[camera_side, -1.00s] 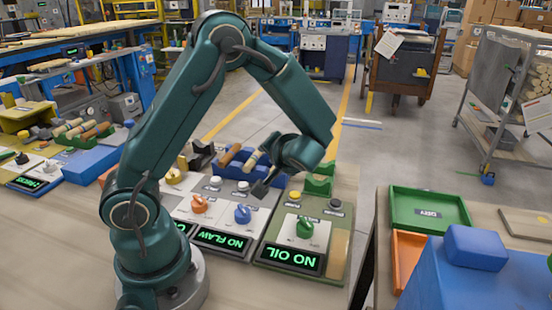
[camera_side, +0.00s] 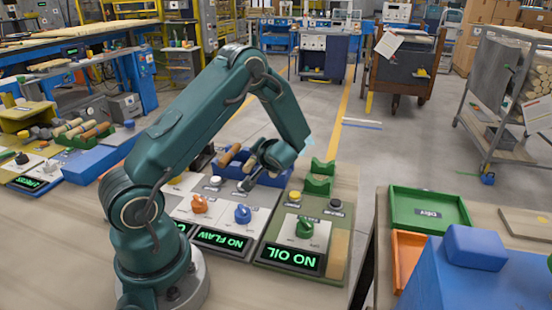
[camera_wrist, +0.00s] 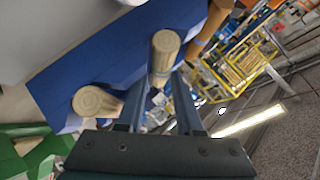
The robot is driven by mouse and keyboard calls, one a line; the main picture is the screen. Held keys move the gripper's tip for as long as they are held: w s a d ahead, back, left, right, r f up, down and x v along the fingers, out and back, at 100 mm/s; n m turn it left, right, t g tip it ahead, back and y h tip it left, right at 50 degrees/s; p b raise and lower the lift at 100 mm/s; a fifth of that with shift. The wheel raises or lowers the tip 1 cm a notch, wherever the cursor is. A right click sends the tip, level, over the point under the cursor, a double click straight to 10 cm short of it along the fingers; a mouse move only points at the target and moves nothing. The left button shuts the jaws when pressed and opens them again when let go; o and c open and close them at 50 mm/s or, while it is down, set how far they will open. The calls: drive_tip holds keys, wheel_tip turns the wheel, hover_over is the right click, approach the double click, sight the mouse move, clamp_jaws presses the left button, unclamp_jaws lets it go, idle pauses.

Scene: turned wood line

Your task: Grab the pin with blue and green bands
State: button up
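A blue rack (camera_side: 268,178) holds turned wooden pins; it also shows in the wrist view (camera_wrist: 60,80). A pale pin (camera_wrist: 165,55) shows end-on, in line with the gap between my fingers. Another pale pin (camera_wrist: 97,102) is left of my fingers, and a browner pin (camera_wrist: 215,20) is beyond to the right. My gripper (camera_wrist: 163,95) is open, fingers apart, with no visible grip on a pin. In the side view my gripper (camera_side: 247,184) is low at the rack's near side, partly hidden by my wrist.
A green holder (camera_side: 319,178) stands right of the rack. In front are panels with knobs and lit signs, including a "NO OIL" panel (camera_side: 292,258). A green tray (camera_side: 430,208) and an orange bin (camera_side: 408,262) are at the right.

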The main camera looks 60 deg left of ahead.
clamp_jaws()
